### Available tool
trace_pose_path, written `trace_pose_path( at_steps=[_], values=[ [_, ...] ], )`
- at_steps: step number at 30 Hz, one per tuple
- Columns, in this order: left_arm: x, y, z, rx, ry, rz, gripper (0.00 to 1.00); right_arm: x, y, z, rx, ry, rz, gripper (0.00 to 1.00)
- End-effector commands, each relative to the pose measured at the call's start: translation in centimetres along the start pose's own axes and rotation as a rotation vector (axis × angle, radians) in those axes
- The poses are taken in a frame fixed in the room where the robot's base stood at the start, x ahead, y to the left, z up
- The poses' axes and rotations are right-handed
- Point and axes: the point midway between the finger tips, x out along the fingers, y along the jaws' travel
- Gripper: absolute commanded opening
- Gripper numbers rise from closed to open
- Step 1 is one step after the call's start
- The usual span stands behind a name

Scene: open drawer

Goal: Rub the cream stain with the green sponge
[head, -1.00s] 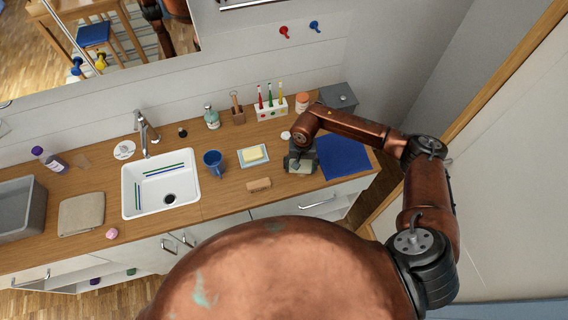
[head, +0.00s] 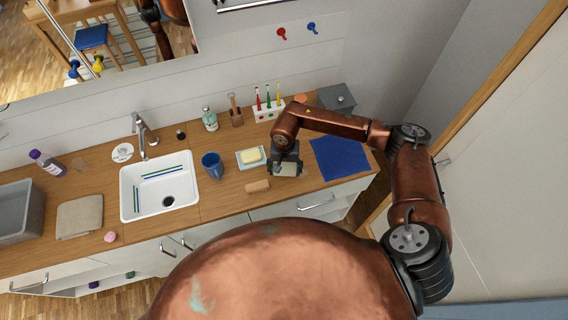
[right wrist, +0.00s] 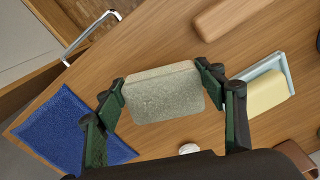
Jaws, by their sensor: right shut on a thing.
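My right gripper (head: 285,166) is shut on the green sponge (head: 287,170), a grey-green block that also fills the middle of the right wrist view (right wrist: 163,93). The fingers of the gripper (right wrist: 163,84) press on its two short ends. The sponge is low over the wooden counter, between the soap dish and the blue cloth; I cannot tell if it touches the wood. A faint pale patch shows just right of the sponge in the head view, but I cannot tell if it is the cream stain. The sponge may hide part of it. My left gripper is not in view.
A soap dish with yellow soap (head: 251,157) and a wooden block (head: 257,187) lie left of the sponge. A blue cloth (head: 338,158) lies right. A blue mug (head: 212,165) stands beside the sink (head: 160,187). A toothbrush holder (head: 268,112) is behind.

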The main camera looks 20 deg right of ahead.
Motion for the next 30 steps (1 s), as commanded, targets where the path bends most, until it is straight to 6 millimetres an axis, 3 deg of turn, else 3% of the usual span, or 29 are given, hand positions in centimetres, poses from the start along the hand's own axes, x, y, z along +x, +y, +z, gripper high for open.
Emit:
trace_pose_path(
  at_steps=[13, 30],
  values=[
    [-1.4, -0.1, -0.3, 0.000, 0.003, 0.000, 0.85, -4.0, 0.2, 0.0, 0.003, 0.002, 0.000, 0.45],
    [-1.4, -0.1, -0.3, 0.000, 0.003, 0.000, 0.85, -4.2, 0.2, 0.0, 0.003, 0.000, -0.001, 0.45]
  ],
)
